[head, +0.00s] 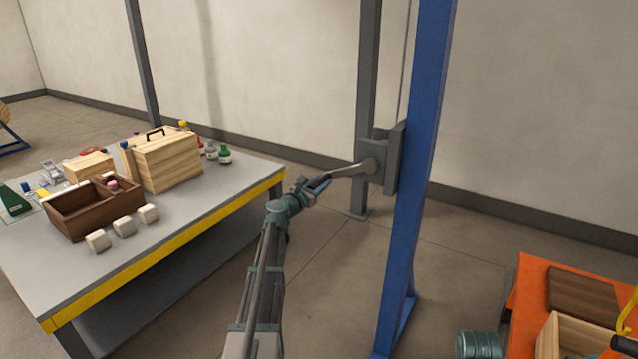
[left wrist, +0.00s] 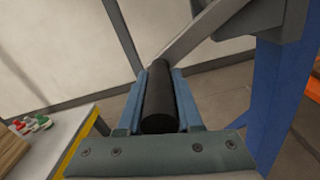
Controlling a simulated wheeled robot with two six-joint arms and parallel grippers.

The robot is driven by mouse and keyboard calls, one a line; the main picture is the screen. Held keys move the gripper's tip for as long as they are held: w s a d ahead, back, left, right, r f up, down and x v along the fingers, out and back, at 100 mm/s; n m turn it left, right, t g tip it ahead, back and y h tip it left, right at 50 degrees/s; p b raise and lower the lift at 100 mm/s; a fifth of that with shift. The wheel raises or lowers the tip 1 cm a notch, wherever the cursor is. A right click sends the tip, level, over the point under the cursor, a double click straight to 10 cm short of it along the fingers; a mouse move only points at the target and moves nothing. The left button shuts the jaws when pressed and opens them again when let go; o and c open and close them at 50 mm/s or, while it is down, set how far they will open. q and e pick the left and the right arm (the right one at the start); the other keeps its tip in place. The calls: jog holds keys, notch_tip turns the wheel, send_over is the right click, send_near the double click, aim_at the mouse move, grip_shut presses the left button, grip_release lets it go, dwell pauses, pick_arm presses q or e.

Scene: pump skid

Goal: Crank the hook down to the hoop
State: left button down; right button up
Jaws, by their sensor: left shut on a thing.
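A grey winch box (head: 392,165) is fixed to the blue post, with a thin cable (head: 406,60) running up from it. The crank arm (head: 347,170) sticks out from the box to the left. My left gripper (head: 318,184) is at the arm's outer end. In the left wrist view, the black crank handle (left wrist: 158,105) lies between its two blue fingers, which are shut on it. A yellow curved piece (head: 628,312) is cut off at the right edge; I cannot tell if it is the hook or the hoop. My right gripper is not in view.
A blue post (head: 420,160) stands just right of the crank. A grey table with a yellow edge (head: 160,258) on the left holds wooden boxes (head: 168,160) and bottles. An orange table (head: 524,290) with a crate (head: 575,340) is at lower right.

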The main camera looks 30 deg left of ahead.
pick_arm(q)
jog(key=shift+d+f, duration=0.15)
dwell(0.3)
jog(key=c, duration=0.6)
grip_release()
jog(key=s, duration=1.3)
jog(key=shift+s+a, duration=0.25)
jog(key=shift+s, duration=0.15)
